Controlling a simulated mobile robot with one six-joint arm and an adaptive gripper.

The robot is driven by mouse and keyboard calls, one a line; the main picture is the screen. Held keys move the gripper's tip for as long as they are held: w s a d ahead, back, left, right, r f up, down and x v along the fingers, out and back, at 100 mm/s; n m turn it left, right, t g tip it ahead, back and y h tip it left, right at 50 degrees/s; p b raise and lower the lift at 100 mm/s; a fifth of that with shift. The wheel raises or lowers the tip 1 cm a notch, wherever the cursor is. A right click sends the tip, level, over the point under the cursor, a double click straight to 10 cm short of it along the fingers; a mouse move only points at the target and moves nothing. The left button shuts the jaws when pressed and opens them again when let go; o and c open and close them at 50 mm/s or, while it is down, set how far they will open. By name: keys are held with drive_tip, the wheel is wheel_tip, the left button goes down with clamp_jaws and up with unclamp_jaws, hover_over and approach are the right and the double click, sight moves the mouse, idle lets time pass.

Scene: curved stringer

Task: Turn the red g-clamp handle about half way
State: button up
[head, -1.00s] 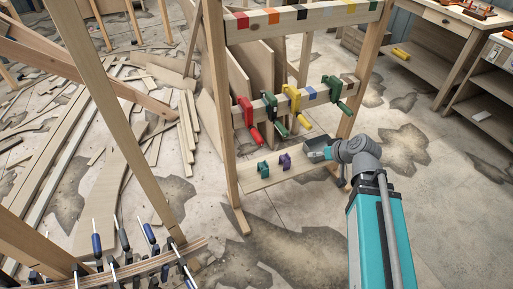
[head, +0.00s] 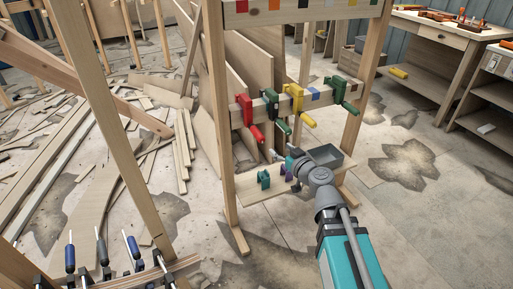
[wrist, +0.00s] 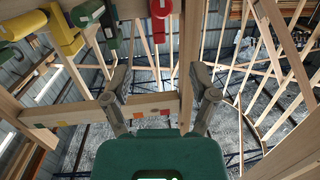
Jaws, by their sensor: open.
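The red g-clamp (head: 244,104) hangs on the middle rail of the wooden rack, leftmost in a row of clamps. Its red handle (head: 258,133) points down and right. In the wrist view a red clamp part (wrist: 160,8) shows at the top edge, cut off by the frame. My gripper (head: 276,154) is below and right of the red handle in the head view, apart from it. In the wrist view my gripper (wrist: 162,88) has its two fingers spread wide with nothing between them. The fingertips are small and partly hidden in the head view.
Dark green (head: 276,104), yellow (head: 295,97) and green (head: 336,90) clamps hang to the right on the same rail. Rack posts stand at both sides.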

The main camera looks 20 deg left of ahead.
drive_tip(key=shift+s+a+f+m+t+b, duration=0.15)
drive_tip(key=shift+a+f+t+b, duration=0.2)
drive_tip(key=shift+f+b, duration=0.3)
drive_tip(key=shift+a+f+m+t+b, duration=0.25)
drive_tip(key=shift+f+t+b, duration=0.15)
drive_tip(key=shift+f+b, duration=0.25)
drive_tip(key=shift+s+a+f+m+t+b, duration=0.1)
drive_tip(key=shift+a+f+t+b, duration=0.35)
drive_tip(key=shift+b, duration=0.3)
